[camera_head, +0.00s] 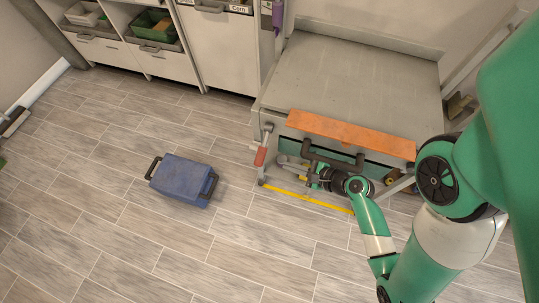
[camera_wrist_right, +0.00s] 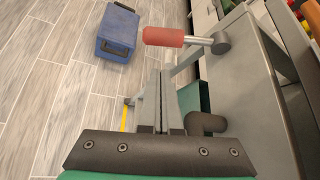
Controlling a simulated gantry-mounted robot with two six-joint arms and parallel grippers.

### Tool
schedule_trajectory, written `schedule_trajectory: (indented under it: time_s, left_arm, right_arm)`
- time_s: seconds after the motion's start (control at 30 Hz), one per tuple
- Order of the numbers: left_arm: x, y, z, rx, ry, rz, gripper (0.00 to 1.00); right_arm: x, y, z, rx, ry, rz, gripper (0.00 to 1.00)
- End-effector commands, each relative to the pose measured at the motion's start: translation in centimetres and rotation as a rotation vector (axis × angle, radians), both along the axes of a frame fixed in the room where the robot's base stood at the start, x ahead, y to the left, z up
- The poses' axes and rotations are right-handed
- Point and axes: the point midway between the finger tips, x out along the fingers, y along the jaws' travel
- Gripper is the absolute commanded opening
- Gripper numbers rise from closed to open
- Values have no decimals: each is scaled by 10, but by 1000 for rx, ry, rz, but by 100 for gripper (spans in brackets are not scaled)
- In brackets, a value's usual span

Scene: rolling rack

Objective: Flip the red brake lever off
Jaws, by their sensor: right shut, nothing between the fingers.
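The red brake lever (camera_head: 260,156) is at the left front corner of the grey rolling rack (camera_head: 345,75). In the right wrist view its red grip (camera_wrist_right: 177,37) lies crosswise beyond my fingertips, with a grey metal rod joining it to the rack. My right gripper (camera_head: 284,161) is low at the rack's front, to the right of the lever. Its two fingers (camera_wrist_right: 157,76) are shut together and empty, pointing toward the red grip with a small apparent gap. Contact cannot be told. My left gripper is not in view.
An orange board (camera_head: 350,134) and a dark handle (camera_head: 333,160) run along the rack's front, close to my right arm. A yellow strip (camera_head: 305,200) lies low before it. A blue case (camera_head: 183,180) stands on the floor at left, with open floor around it.

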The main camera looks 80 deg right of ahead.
Motion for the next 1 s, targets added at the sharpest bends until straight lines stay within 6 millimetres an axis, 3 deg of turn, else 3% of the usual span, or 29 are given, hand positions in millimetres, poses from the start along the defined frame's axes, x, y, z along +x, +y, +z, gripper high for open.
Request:
schedule_trajectory:
  time_s: [0.6,1.0]
  left_arm:
    - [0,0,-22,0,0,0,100]
    - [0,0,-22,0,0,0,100]
  right_arm:
    - [74,-27,-47,-3,-1,4,0]
    - [78,-29,-49,-2,0,1,0]
